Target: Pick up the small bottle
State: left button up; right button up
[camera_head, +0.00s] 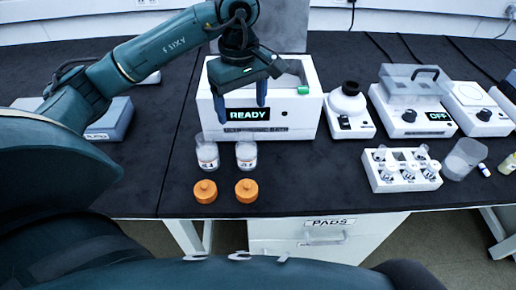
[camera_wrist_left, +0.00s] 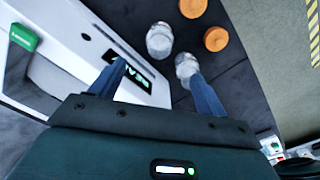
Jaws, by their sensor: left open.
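Two small clear glass bottles stand side by side on the dark bench, a left one (camera_head: 207,155) and a right one (camera_head: 246,154), each with a pale label and no cap on. They also show in the wrist view, one (camera_wrist_left: 159,41) beyond the gap between the fingers and the other (camera_wrist_left: 185,66) by the tip of the right-hand finger. My left gripper (camera_head: 241,102) is open and empty, pointing down in front of the white READY device (camera_head: 305,98), behind and above the bottles. It is apart from them in the head view. My right gripper is not seen.
Two orange caps (camera_head: 204,191) (camera_head: 247,190) lie in front of the bottles near the bench edge. At right are a white vial rack (camera_head: 405,184), a clear tilted beaker (camera_head: 465,158), small vials and several white instruments. Open bench lies between caps and rack.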

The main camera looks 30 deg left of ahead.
aim_at(246, 137)
pick_arm(q)
jog(key=f, duration=0.6)
jog(key=shift+s+f, duration=0.2)
jog(key=shift+f, duration=0.2)
jog(key=shift+w+d+f, duration=0.1)
jog(key=shift+d+f, duration=0.05)
jog(key=shift+f, duration=1.25)
jog(key=shift+w+d+f, duration=0.1)
jog(key=shift+d+f, duration=0.05)
jog(key=shift+f, duration=1.2)
jog(key=shift+r, duration=0.1)
jog(key=c, duration=1.2)
jog(key=shift+o, duration=0.2)
